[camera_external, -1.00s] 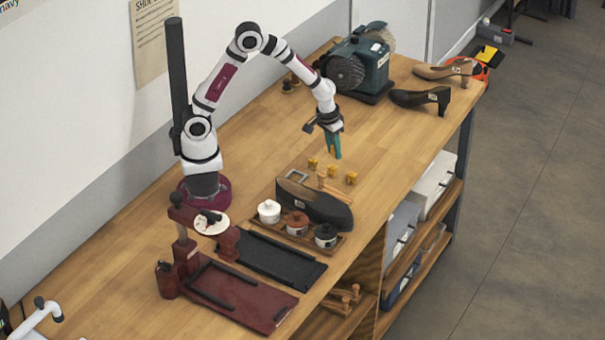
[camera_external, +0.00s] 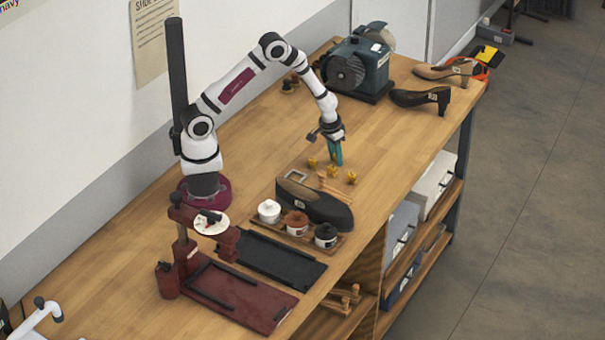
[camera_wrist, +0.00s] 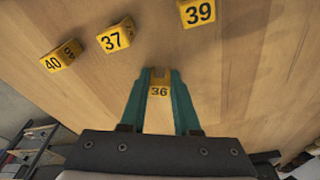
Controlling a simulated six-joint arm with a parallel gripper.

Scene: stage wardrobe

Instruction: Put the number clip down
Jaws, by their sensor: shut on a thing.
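My gripper (camera_external: 336,160) has two teal fingers, and it points down just above or at the wooden bench top. It is shut on a yellow number clip marked 36 (camera_wrist: 159,88), held between the fingertips in the wrist view. In the external view the held clip is hidden by the fingers. I cannot tell whether it touches the bench. Three other yellow clips stand on the bench: 40 (camera_wrist: 60,56), 37 (camera_wrist: 115,36) and 39 (camera_wrist: 198,11).
A dark shoe (camera_external: 316,204) and a tray with three pots (camera_external: 297,222) are nearer the camera. A green brushing machine (camera_external: 360,68) and heeled shoes (camera_external: 421,97) stand beyond.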

